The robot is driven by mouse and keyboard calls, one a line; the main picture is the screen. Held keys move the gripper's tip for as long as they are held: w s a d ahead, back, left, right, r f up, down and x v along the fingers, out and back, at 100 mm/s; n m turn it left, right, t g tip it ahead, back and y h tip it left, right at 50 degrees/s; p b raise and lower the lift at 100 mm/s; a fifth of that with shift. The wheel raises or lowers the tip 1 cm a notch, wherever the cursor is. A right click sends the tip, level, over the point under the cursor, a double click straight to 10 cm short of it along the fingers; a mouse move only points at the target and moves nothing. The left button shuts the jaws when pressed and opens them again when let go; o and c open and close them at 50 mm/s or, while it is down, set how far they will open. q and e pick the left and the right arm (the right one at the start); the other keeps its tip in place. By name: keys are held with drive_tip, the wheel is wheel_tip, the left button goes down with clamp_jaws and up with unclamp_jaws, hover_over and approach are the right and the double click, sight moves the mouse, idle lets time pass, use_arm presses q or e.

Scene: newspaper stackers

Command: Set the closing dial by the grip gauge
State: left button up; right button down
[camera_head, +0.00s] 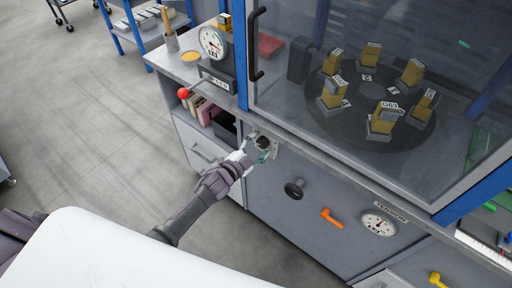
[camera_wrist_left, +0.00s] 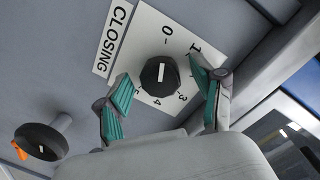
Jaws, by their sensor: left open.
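The closing dial (camera_wrist_left: 160,77) is a black knob on a white plate numbered from 0 upward, beside a CLOSING label (camera_wrist_left: 113,38). Its white mark points roughly toward 0. My left gripper (camera_wrist_left: 161,86) is open, with teal fingertips on either side of the knob and visible gaps to it. In the head view my left gripper (camera_head: 262,150) is at the cabinet front, largely covering the dial. The grip gauge (camera_head: 212,42) is a round white dial on a dark stand on the left counter; its reading is too small to tell. My right gripper is not in view.
A black knob (camera_head: 294,188), an orange handle (camera_head: 331,217) and a TENSION gauge (camera_head: 379,224) are on the cabinet front right of the gripper. A red ball lever (camera_head: 184,93) sticks out at left. Behind glass, a turntable (camera_head: 366,120) holds several yellow blocks.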

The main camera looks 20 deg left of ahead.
use_arm(q)
drive_tip(key=v, duration=1.2)
drive_tip(key=s+a+f+n+g+y, duration=0.1)
drive_tip(key=s+f+n+g+y, duration=0.1)
drive_tip(key=s+f, duration=0.5)
drive_tip(key=s+a+f+n+g+y, duration=0.1)
drive_tip(key=s+a+f+n+g, duration=0.15)
drive_tip(key=f, duration=0.85)
drive_tip(key=s+a+f+n+g+y, duration=0.1)
drive_tip(key=s+f+n+g+y, duration=0.15)
drive_tip(key=s+f, duration=0.5)
drive_tip(key=s+d+f+n+g, duration=0.1)
drive_tip(key=s+f+g, duration=0.3)
drive_tip(key=s, duration=0.7)
drive_tip(key=s+d+f+n+g, duration=0.1)
drive_tip(key=s+f+g, duration=0.3)
drive_tip(key=s+f, duration=0.5)
drive_tip(key=s+n, duration=0.1)
drive_tip(key=s, duration=0.2)
drive_tip(key=shift+d, duration=0.2)
